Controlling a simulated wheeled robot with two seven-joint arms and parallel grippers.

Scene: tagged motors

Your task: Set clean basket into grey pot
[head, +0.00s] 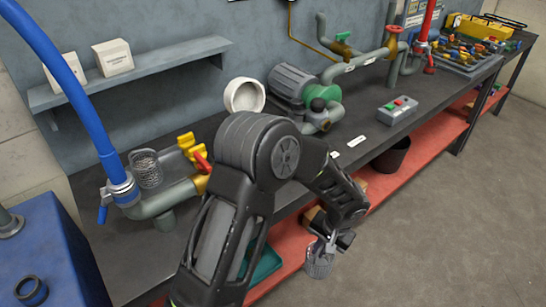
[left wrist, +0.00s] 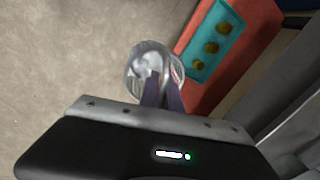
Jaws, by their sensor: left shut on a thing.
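My left gripper (head: 325,244) hangs in front of the bench, low over the floor side. It is shut on a silvery mesh basket (head: 319,264), which hangs below the fingers. In the left wrist view the basket (left wrist: 147,62) shows as a round, see-through shape at the fingertips (left wrist: 162,92); how clean it is cannot be told. A second mesh basket (head: 146,168) stands upright at the left of the bench, by the grey pipework (head: 160,202) with yellow and red handles. I cannot single out the grey pot with certainty. My right gripper is out of view.
The bench (head: 370,125) carries a grey-green motor pump (head: 300,88), a white round cup (head: 244,95) and a button box (head: 397,109). A blue hose (head: 70,75) rises at left. The red lower shelf (head: 420,150) holds a dark bin (head: 391,154); a teal tray (left wrist: 212,42) is beside the basket.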

